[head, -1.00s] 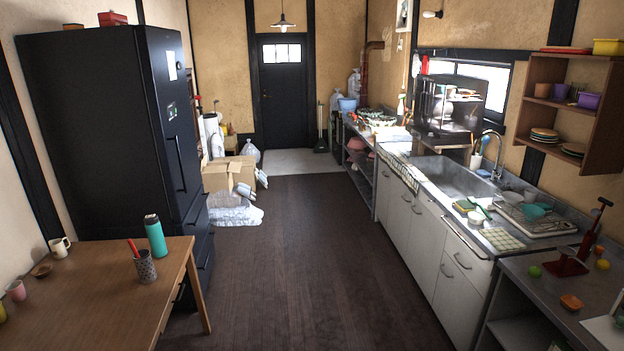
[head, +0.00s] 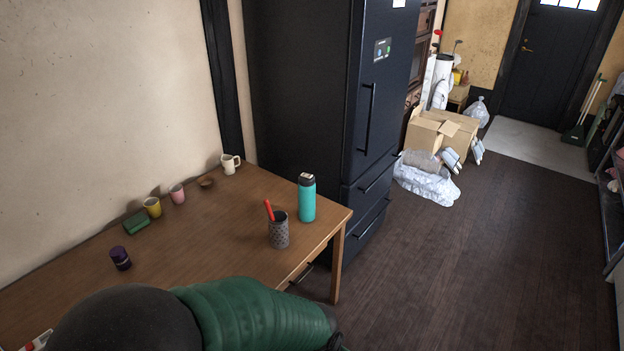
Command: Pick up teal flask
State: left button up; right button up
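The teal flask (head: 307,202) stands upright on the wooden table (head: 205,230), near its right corner, in the head view. It has a dark cap with a light top. A grey patterned cup (head: 279,233) with a red item sticking out stands just in front and to the left of it. A green and dark arm of mine crosses the bottom of the view in front of the table. No gripper fingers show, and neither gripper is in view. Nothing touches the flask.
A cream mug (head: 230,164), pink cup (head: 177,194), yellow cup (head: 152,207), green box (head: 136,223) and purple jar (head: 120,258) line the table's wall side. A dark fridge (head: 300,110) stands behind the table. Cardboard boxes (head: 440,133) lie beyond; the floor (head: 480,260) at right is open.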

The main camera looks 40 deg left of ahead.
aim_at(307, 187)
jog(key=i+u, duration=0.15)
jog(key=i, duration=0.55)
jog(key=i+l+u, duration=0.2)
jog(key=i, duration=0.5)
